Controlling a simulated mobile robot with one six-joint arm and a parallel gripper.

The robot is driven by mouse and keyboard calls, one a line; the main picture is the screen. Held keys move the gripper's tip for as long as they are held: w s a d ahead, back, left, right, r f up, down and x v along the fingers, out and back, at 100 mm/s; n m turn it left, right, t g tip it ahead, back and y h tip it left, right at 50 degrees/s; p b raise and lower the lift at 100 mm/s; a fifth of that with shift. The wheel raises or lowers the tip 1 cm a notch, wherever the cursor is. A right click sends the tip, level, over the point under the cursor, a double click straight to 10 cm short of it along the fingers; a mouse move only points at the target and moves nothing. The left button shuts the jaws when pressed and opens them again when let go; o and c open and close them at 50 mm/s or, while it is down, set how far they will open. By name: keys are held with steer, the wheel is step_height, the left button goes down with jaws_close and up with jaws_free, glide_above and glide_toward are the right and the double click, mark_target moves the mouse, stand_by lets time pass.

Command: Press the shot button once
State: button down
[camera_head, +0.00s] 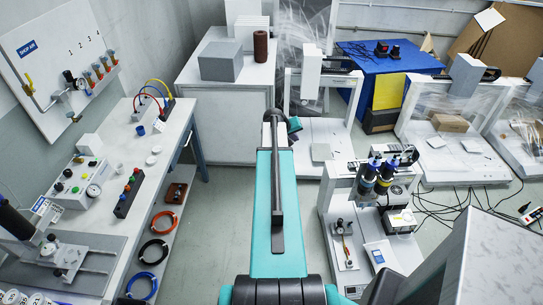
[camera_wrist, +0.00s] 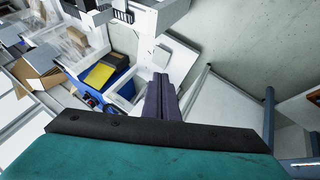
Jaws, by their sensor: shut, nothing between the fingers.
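My gripper shows in the wrist view as two dark fingers (camera_wrist: 160,88) pressed together, with nothing between them. In the head view my teal arm stretches away over the open floor and hides the gripper's tips. No button is clearly labelled as the shot button at this size. A white control box (camera_head: 78,183) with several coloured buttons and a gauge stands on the left bench. A dark box (camera_head: 129,193) with red and green buttons is beside it. A small pendant with coloured buttons (camera_head: 531,214) lies at the far right. My gripper is apart from all of these.
The left bench (camera_head: 120,150) runs along the wall under a white panel (camera_head: 55,60). A white cabinet (camera_head: 228,115) with a grey box (camera_head: 221,62) is ahead. Black cables (camera_head: 455,203) cross the right floor.

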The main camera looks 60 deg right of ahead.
steer(key=s+d+r+m+h+p, duration=0.1)
steer(key=s+d+r, duration=0.7)
steer(key=r, duration=0.1)
steer(key=shift+d+r+g, duration=0.15)
steer(key=shift+d+g, duration=0.2)
steer(key=shift+g, duration=0.05)
steer(key=shift+s, duration=0.1)
